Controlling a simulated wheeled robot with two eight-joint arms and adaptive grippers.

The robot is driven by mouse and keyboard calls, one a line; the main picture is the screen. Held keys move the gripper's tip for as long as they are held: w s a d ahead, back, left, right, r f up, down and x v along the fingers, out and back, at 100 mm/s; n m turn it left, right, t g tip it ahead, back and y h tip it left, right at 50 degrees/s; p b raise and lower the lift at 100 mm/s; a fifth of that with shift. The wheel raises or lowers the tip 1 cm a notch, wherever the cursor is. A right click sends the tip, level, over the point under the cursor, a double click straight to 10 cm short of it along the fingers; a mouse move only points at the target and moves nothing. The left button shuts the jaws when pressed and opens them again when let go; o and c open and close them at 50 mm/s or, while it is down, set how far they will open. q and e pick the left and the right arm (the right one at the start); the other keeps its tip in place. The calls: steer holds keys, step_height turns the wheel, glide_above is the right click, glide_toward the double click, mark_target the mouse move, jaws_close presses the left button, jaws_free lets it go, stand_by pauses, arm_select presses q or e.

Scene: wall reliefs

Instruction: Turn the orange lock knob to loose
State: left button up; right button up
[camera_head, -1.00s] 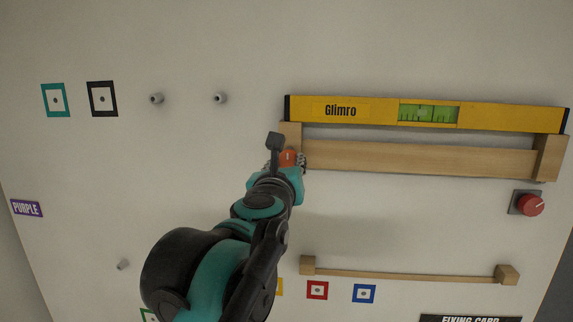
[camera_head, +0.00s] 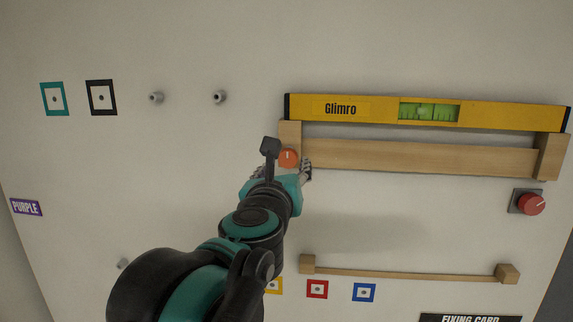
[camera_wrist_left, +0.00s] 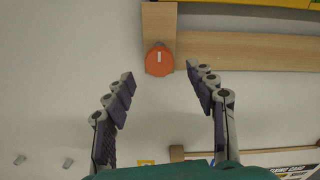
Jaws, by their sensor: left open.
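The orange lock knob (camera_head: 288,158) sits on the left wooden block of the shelf. It also shows in the left wrist view (camera_wrist_left: 159,61), with a white mark near its top that points about straight up. My left gripper (camera_head: 287,174) is just below the knob in the head view. In the left wrist view my left gripper (camera_wrist_left: 160,82) is open and empty, its fingers spread to either side below the knob and not touching it. My right gripper is in no view.
A yellow level (camera_head: 370,110) marked Glimro lies along the wooden shelf (camera_head: 420,158). A red knob (camera_head: 530,204) is at the right. A thin wooden rail (camera_head: 400,274) runs below. Grey pegs (camera_head: 220,97) stick out at the upper left.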

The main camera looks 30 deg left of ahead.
arm_select(q)
steer(key=v, duration=0.8)
steer(key=shift+s, duration=0.2)
steer(key=shift+r, duration=0.1)
steer(key=w+d+f+m+g+h+b, duration=0.1)
steer(key=d+f+m+h+b, duration=0.4)
steer(key=f+m, duration=0.55)
steer(key=w+d+f+m+h+b, duration=0.1)
steer(key=w+d+f+m+b, duration=0.15)
steer(key=f+m+b, duration=0.85)
steer(key=w+d+f+m+g+h+b, duration=0.1)
steer(key=d+f+m+h+b, duration=0.3)
steer(key=f, duration=1.1)
steer(key=s+a+f+m+g+y+b, duration=0.1)
steer(key=s+a+f+m+g+b, duration=0.1)
steer(key=f, duration=1.2)
steer(key=s+a+f+m+g+y+b, duration=0.2)
steer(key=s+f+m+b, duration=0.3)
steer(key=f, duration=1)
steer(key=s+a+f+m+g+y+b, duration=0.1)
steer(key=f+m+b, duration=0.6)
steer(key=f, duration=0.7)
steer(key=s+a+m+g, duration=0.1)
steer(key=s+m+g, duration=0.1)
steer(key=g, duration=0.1)
steer(key=shift+s+f, duration=0.3)
steer(key=shift+s, duration=0.1)
